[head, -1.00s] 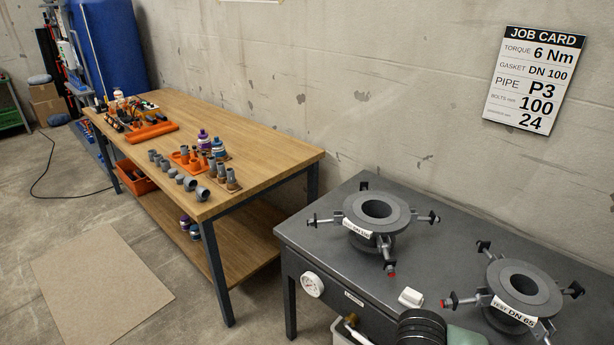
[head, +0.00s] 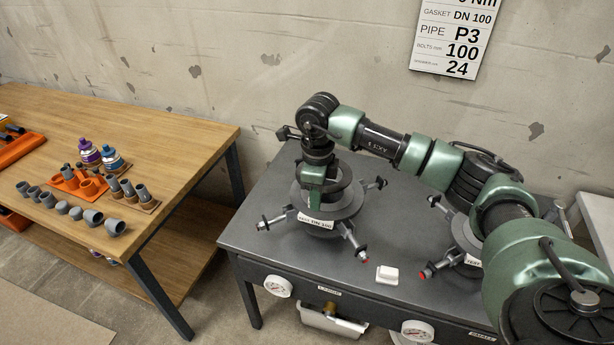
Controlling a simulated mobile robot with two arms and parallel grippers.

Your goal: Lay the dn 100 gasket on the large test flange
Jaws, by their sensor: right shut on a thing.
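The large test flange (head: 343,211) is a grey ring on the left of the dark metal bench. It has a white label and clamp arms around it. My right gripper (head: 311,204) points down over its left part, shut. A thin dark ring, apparently the dn 100 gasket (head: 344,176), shows beside the gripper at the flange's middle. The gripper hides part of it, and I cannot tell whether it touches the flange face. My left gripper is out of view.
The smaller test flange (head: 462,238) stands to the right, partly behind my right arm. A small white block (head: 387,275) lies near the bench's front edge. The wooden table (head: 190,140) on the left carries pipe fittings and bottles. The job card (head: 452,38) hangs on the wall.

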